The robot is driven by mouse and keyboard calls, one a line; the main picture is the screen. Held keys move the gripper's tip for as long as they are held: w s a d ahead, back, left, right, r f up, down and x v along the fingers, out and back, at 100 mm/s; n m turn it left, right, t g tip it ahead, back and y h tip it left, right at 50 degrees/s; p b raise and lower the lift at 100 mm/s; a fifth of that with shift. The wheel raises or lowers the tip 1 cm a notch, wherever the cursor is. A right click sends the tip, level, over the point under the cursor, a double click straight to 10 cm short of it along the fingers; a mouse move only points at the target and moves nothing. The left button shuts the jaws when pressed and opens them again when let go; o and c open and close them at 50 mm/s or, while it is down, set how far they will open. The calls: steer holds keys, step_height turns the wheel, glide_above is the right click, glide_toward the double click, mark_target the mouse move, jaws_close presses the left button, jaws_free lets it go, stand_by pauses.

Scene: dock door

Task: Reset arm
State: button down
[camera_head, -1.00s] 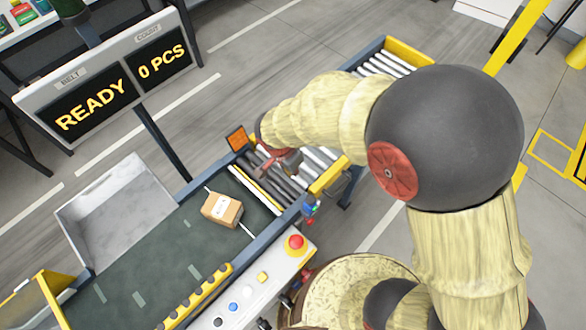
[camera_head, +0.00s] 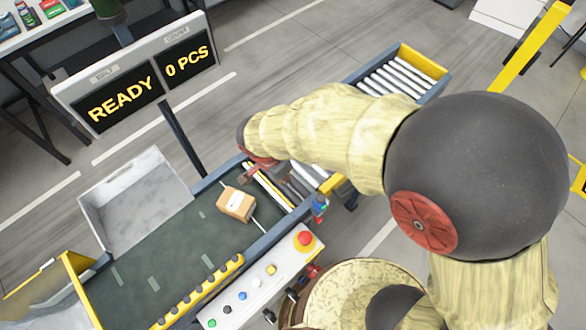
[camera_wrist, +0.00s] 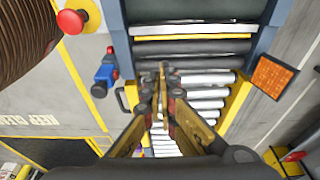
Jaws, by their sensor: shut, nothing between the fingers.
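My gripper (camera_wrist: 163,72) is in the middle of the wrist view, with its fingers together and nothing between them. It hangs above the dark and silver rollers (camera_wrist: 205,78) of the conveyor. In the head view my gripper (camera_head: 248,175) shows only in part, near the end of the belt, and my arm hides much of the rollers there. A brown cardboard box (camera_head: 236,204) with a white label lies on the green belt (camera_head: 160,250), to the lower left of my gripper and apart from it.
A control panel (camera_head: 250,283) with a red stop button (camera_head: 305,238) runs along the belt's near side. A sign (camera_head: 135,80) reads READY and 0 PCS. A grey open tray (camera_head: 135,200) adjoins the belt's far side. More rollers (camera_head: 395,78) continue at upper right.

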steer(key=shift+s+a+r, duration=0.1)
steer(key=shift+s+a, duration=0.15)
